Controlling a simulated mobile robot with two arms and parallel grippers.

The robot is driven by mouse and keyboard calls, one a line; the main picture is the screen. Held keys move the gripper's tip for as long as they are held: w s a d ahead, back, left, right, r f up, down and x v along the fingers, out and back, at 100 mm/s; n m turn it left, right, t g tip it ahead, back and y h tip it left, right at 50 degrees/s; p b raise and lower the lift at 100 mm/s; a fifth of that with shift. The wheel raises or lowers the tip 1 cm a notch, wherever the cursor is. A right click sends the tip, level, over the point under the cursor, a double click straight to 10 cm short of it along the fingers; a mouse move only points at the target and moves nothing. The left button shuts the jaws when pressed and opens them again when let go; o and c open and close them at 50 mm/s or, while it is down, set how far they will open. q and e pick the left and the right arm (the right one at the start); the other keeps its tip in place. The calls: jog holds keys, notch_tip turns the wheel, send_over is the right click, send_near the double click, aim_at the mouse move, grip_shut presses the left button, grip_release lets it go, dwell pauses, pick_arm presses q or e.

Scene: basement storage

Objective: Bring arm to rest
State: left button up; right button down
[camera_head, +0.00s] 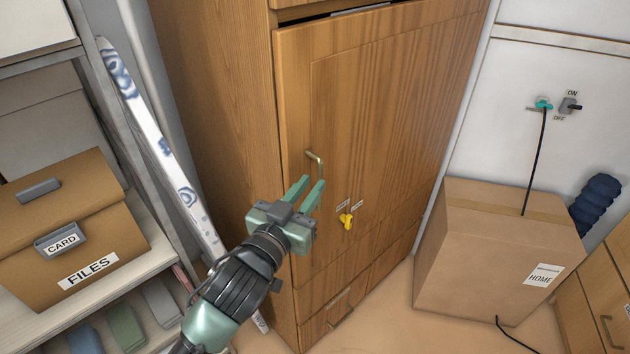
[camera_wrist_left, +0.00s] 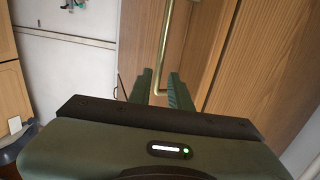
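My left arm comes in from the bottom left in the head view. Its green left gripper (camera_head: 308,192) is held in front of the wooden cabinet (camera_head: 400,120), close to the brass door handle (camera_head: 315,163). The two fingers are apart with a gap between them and hold nothing that I can see. In the left wrist view the gripper fingers (camera_wrist_left: 160,88) are also spread, with the brass handle (camera_wrist_left: 162,50) just beyond them. I cannot tell whether the fingers touch the handle. My right gripper is in neither view.
A yellow key (camera_head: 346,220) sits in the cabinet front. A white shelf with a brown files box (camera_head: 65,235) stands at left, beside a leaning white-and-blue board (camera_head: 160,145). A cardboard box (camera_head: 495,250) stands on the floor at right. Some floor (camera_head: 400,325) is clear.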

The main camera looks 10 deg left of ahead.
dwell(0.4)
pick_arm(q)
jog(key=s+a+f+g+y, duration=0.1)
jog(key=s+a+f+g, duration=0.15)
jog(key=f, duration=0.25)
jog(key=s+a+f+n+g+y, duration=0.1)
jog(key=s+f+g, duration=0.15)
jog(key=f, duration=0.25)
jog(key=s+a+f+g+y, duration=0.1)
jog(key=s+f, duration=0.3)
jog(key=f, duration=0.1)
jog(key=s+a+f+g, duration=0.1)
jog(key=s+f+g, duration=0.35)
jog(key=s, duration=0.45)
jog(key=s+a+f+g, duration=0.1)
jog(key=s+f+g, duration=0.35)
jog(key=s, duration=0.45)
notch_tip(320, 180, down, 28)
jog(key=s+m, duration=0.1)
jog(key=s, duration=0.1)
jog(key=s+a+f+g, duration=0.1)
jog(key=s+a+f, duration=0.2)
jog(key=s+f, duration=1.2)
jog(key=shift+s+g, duration=0.3)
jog(key=shift+s, duration=0.25)
jog(key=shift+o, duration=0.3)
